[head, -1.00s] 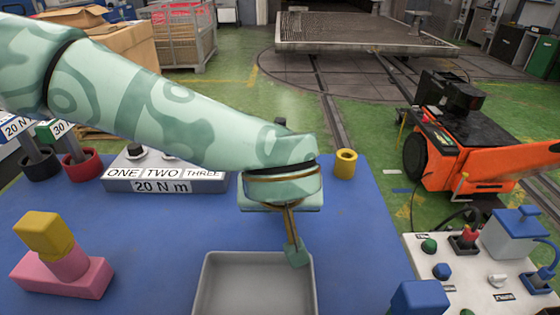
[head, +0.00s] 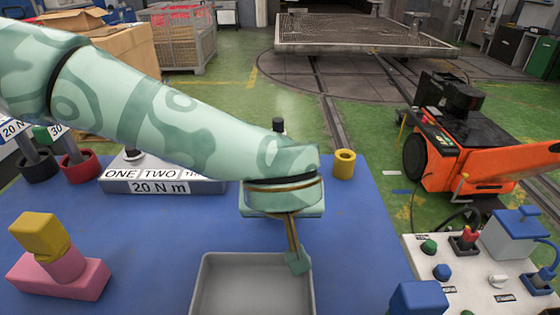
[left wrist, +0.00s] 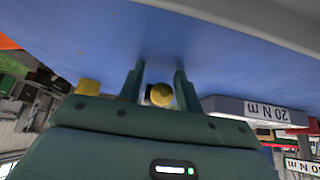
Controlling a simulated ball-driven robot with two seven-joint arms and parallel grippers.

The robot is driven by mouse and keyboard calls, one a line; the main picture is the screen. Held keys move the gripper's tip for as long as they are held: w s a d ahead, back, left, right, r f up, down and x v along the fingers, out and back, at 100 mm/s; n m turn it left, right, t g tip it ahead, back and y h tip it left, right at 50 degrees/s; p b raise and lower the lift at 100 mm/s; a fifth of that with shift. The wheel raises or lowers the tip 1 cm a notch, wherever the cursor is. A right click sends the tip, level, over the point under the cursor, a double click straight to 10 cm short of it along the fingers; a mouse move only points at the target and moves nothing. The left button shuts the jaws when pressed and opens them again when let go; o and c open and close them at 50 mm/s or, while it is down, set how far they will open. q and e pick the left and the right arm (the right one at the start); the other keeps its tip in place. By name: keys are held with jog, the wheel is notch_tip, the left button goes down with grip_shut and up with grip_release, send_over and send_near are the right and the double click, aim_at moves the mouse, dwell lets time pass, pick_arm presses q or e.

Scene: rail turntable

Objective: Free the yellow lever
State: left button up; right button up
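I cannot make out a yellow lever for certain. In the left wrist view a round yellow end (left wrist: 160,96) shows between my two fingers; whether it belongs to the lever is unclear, and its spot is hidden behind my arm in the head view. My left gripper (head: 297,262) points down over the back right part of the grey tray (head: 203,290). In the left wrist view its fingers (left wrist: 159,75) stand apart, with clear gaps beside the yellow end, so it is open. A yellow ring (head: 344,164) stands on the blue table behind and to the right. My right gripper is not in view.
A "20 N m" box (head: 160,187) stands back left, partly covered by my arm. A pink block (head: 60,278) with a yellow cube (head: 38,234) is front left. A white control panel (head: 465,290) is at the right. A black knob (head: 278,124) shows behind my arm.

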pick_arm(q)
jog(key=shift+s+a+f, duration=0.2)
jog(key=shift+a+f, duration=0.1)
jog(key=shift+f, duration=0.25)
jog(key=shift+s+r+p, duration=0.15)
jog(key=shift+r+p, duration=0.4)
jog(key=p+v, duration=0.4)
jog(key=v, duration=0.2)
jog(key=shift+r, duration=0.15)
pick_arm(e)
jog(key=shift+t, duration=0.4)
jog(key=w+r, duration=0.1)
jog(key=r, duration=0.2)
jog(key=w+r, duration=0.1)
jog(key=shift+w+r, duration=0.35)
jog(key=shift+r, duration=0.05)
